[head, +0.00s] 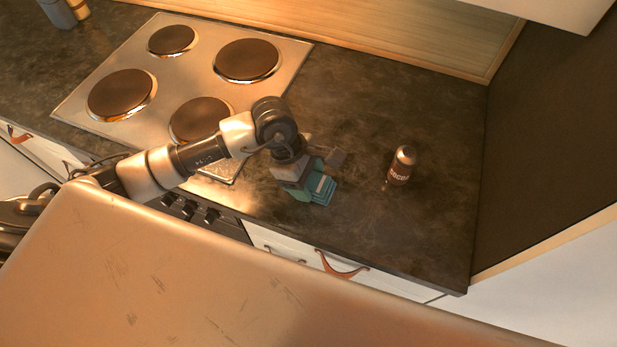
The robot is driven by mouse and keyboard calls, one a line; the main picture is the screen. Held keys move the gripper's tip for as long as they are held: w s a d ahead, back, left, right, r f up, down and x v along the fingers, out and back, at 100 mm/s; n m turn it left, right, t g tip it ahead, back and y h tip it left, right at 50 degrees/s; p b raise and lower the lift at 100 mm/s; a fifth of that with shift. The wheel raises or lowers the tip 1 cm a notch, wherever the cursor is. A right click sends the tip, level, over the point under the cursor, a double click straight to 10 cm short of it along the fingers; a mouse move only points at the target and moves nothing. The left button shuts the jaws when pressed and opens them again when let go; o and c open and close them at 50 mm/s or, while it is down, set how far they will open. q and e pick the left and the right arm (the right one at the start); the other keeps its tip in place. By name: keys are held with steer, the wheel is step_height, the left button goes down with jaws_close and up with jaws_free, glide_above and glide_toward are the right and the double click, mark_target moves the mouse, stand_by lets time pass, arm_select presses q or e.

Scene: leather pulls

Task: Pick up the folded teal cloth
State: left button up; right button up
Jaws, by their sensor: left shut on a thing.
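The folded teal cloth (322,189) is on the dark countertop, right of the stove and near the counter's front edge. It shows lighter stripes on its right part. My left gripper (310,178) comes in from the left above the stove and is shut on the cloth. The gripper covers the left part of the cloth. I cannot tell whether the cloth touches the counter or is slightly raised. My right gripper is not in view.
A brown and silver labelled bottle (401,167) stands upright right of the cloth. The stove (122,62) with several round hotplates lies left. A drawer with a leather pull (340,267) is below the counter edge. A dark wall (545,150) bounds the right. The back right counter is clear.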

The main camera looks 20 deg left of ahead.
mark_target(315, 181)
arm_select(q)
steer(key=shift+r+b, duration=0.3)
steer(key=shift+r, duration=0.1)
step_height(315, 181, up, 3)
steer(key=shift+w+f+b, duration=0.1)
steer(key=shift+b, duration=0.45)
steer(key=s+d+r+b, duration=0.2)
steer(key=s+d+r, duration=0.5)
steer(key=s, duration=0.2)
steer(key=shift+s+r, duration=0.25)
steer(key=shift+r, duration=0.05)
